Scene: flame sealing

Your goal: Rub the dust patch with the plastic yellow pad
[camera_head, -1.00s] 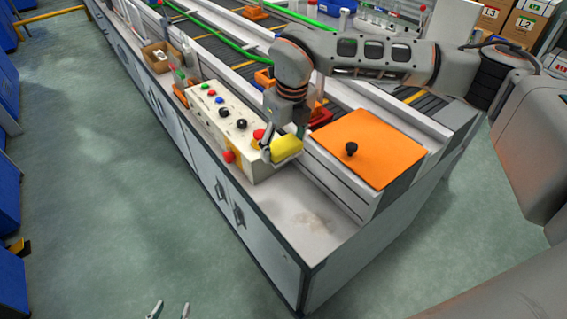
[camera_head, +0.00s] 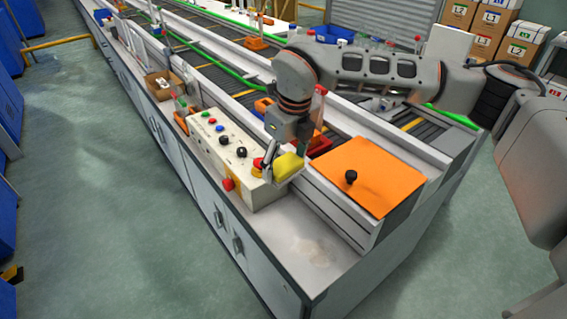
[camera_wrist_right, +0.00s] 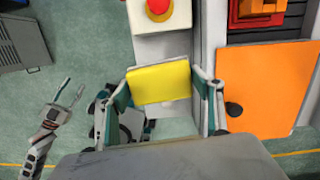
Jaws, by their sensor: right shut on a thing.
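The yellow pad (camera_head: 288,167) is held in my right gripper (camera_head: 284,175), above the bench beside the control box. In the right wrist view the pad (camera_wrist_right: 158,82) sits between the two fingers of the right gripper (camera_wrist_right: 161,88), which are shut on it. The dust patch (camera_head: 315,252) is a pale brownish smear on the white bench top near its front corner. The pad is apart from it, farther back along the bench. My left gripper (camera_wrist_right: 72,92) shows at the left of the right wrist view, its fingertips apart and empty. It is out of the head view.
The control box (camera_head: 215,140) with buttons and a red emergency button (camera_wrist_right: 158,8) stands behind the pad. An orange plate (camera_head: 378,185) with a black knob (camera_head: 351,177) lies right of the dust patch. The bench top around the patch is clear.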

